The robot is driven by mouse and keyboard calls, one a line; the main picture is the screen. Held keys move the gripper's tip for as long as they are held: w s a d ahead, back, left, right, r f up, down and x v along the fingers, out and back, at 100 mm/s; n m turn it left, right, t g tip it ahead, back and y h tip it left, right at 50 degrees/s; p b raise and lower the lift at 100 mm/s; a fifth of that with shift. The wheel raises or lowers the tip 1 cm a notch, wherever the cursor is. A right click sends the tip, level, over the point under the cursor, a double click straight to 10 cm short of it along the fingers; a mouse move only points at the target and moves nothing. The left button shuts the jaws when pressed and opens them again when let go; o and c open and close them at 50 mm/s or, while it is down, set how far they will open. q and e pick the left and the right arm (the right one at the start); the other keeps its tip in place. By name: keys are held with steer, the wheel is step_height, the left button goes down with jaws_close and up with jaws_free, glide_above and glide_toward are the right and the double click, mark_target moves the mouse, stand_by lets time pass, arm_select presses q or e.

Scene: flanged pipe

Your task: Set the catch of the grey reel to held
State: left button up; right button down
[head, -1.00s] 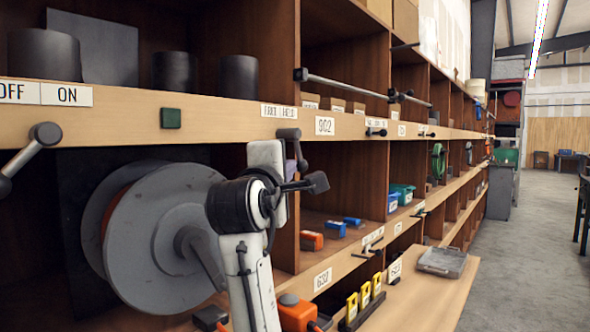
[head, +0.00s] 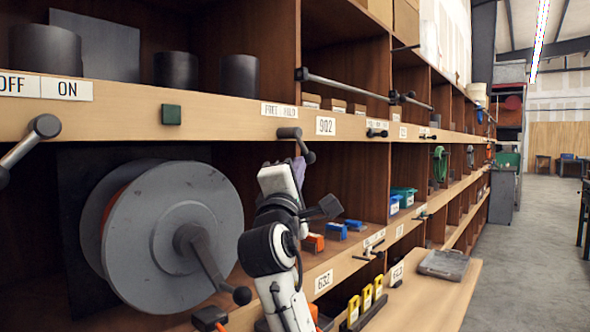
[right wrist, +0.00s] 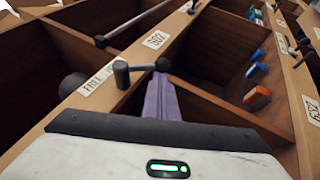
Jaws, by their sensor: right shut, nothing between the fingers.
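The grey reel (head: 170,240) sits in the lower left bay, with a crank on its face. Its catch is the dark lever (head: 297,140) on the shelf edge under the free/held label (head: 279,110). The lever's knob points down and right. In the right wrist view the lever (right wrist: 140,68) shows beside the partly covered label (right wrist: 97,80). My right gripper (head: 300,168) is shut and empty, its purple fingers just below the knob. In the wrist view the fingertips (right wrist: 163,80) appear at the knob; I cannot tell whether they touch. My left gripper is not in view.
Another lever (head: 30,148) stands at the left under the off/on label (head: 66,88). A long bar handle (head: 345,86) runs along the upper bays. Small orange and blue boxes (head: 335,231) sit in the bay behind my arm. The aisle floor at right is open.

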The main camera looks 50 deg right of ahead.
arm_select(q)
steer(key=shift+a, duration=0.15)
arm_select(e)
steer(key=shift+d+f, duration=0.1)
steer(key=shift+d, duration=0.15)
arm_select(q)
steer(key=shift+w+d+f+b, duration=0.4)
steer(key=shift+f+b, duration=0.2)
steer(key=shift+b, duration=0.65)
arm_select(e)
steer(key=w+a+f+v, duration=0.1)
steer(key=w+v, duration=0.1)
steer(key=v, duration=1.1)
steer(key=shift+w+f, duration=0.2)
steer(key=shift+w, duration=0.1)
steer(key=shift+d, duration=0.15)
